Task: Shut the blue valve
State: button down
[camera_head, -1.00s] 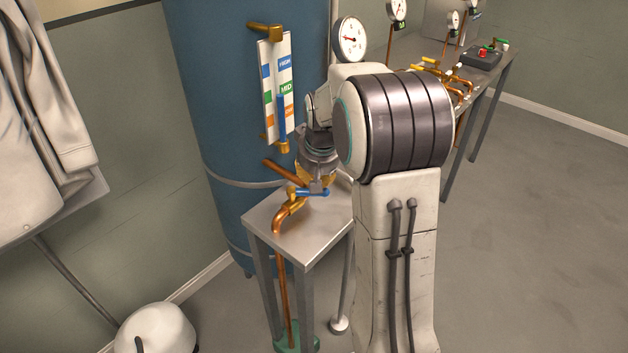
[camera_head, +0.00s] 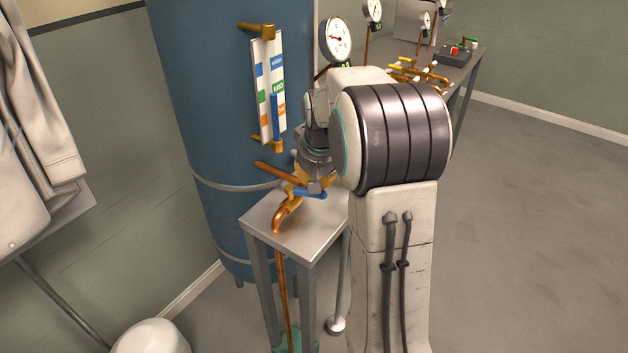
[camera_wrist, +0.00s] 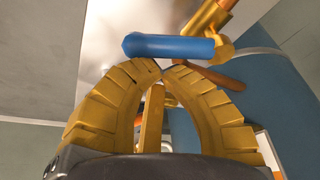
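The blue valve's lever handle (camera_head: 311,194) sits on copper pipework above the small metal table (camera_head: 290,240) in front of the blue tank. In the wrist view the blue lever (camera_wrist: 170,47) lies crosswise just beyond my fingertips, joined to a brass fitting at its right end. My gripper (camera_wrist: 163,69) has yellow ribbed fingers that curve in until their tips nearly meet. It looks shut with nothing between the tips. I cannot tell whether the tips touch the lever. In the head view my arm mostly hides the gripper.
The blue tank (camera_head: 215,110) with a level gauge (camera_head: 266,90) stands close behind the valve. A copper pipe (camera_head: 276,172) sticks out near my gripper. A pressure dial (camera_head: 336,39) is above. A long bench with other valves is at the back right. Clothes hang at the left.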

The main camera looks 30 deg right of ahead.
jog(key=shift+s+a+f+b, duration=0.1)
jog(key=shift+s+a+b, duration=0.2)
jog(key=shift+s+b, duration=0.35)
jog(key=shift+s+a, duration=0.2)
jog(key=shift+s, duration=0.15)
dwell(0.4)
